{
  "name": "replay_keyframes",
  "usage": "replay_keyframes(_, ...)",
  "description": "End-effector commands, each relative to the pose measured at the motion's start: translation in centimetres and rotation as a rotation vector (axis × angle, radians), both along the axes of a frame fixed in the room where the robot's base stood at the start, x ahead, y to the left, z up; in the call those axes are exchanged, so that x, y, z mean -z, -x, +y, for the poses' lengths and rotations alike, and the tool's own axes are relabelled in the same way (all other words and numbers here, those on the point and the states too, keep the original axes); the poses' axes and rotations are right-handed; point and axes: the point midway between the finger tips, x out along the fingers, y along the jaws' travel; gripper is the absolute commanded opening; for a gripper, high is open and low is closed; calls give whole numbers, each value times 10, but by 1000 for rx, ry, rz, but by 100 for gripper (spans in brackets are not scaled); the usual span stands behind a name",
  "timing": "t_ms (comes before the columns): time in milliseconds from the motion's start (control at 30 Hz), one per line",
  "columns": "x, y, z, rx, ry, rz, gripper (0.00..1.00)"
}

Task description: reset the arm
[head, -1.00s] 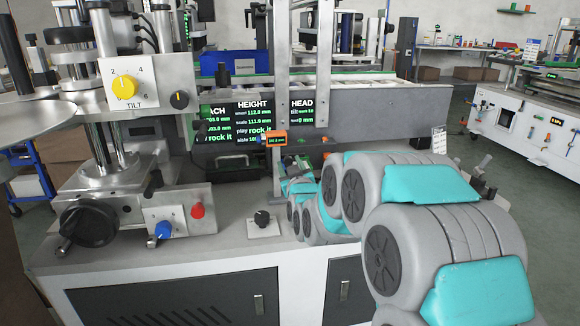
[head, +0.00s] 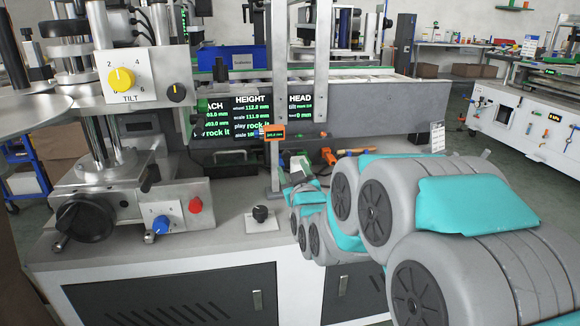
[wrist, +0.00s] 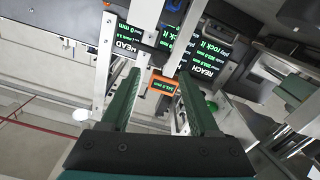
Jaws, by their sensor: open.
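My gripper (wrist: 160,74) shows in the wrist view as two dark green fingers standing well apart, with nothing held between them. Beyond the fingertips is a small orange-framed display (wrist: 162,86), which also shows in the head view (head: 275,133) on an upright metal post. In the head view my grey and teal arm reaches from the lower right towards the labelling machine, and its far end is low beside that post. The arm links hide part of the gripper there, so its exact gap to the post cannot be told.
A black knob (head: 261,213) on a plate sits on the grey bench. Dark screens (head: 252,118) and a conveyor (head: 380,105) are behind the arm. A white cabinet (head: 515,118) stands far right, with open floor before it.

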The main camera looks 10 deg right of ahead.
Motion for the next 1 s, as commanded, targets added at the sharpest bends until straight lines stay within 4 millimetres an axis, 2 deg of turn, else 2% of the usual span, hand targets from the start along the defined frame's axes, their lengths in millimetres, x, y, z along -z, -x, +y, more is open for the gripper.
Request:
replay_keyframes(200,0,16,0,0,0,-2,61)
replay_keyframes(500,0,17,0,0,0,0,61)
replay_keyframes(633,6,21,1,-3,-7,42,61)
replay_keyframes(767,28,36,3,-9,-26,175,61)
replay_keyframes(867,51,58,5,-11,-47,321,61)
replay_keyframes(1000,84,100,7,-3,-77,537,61)
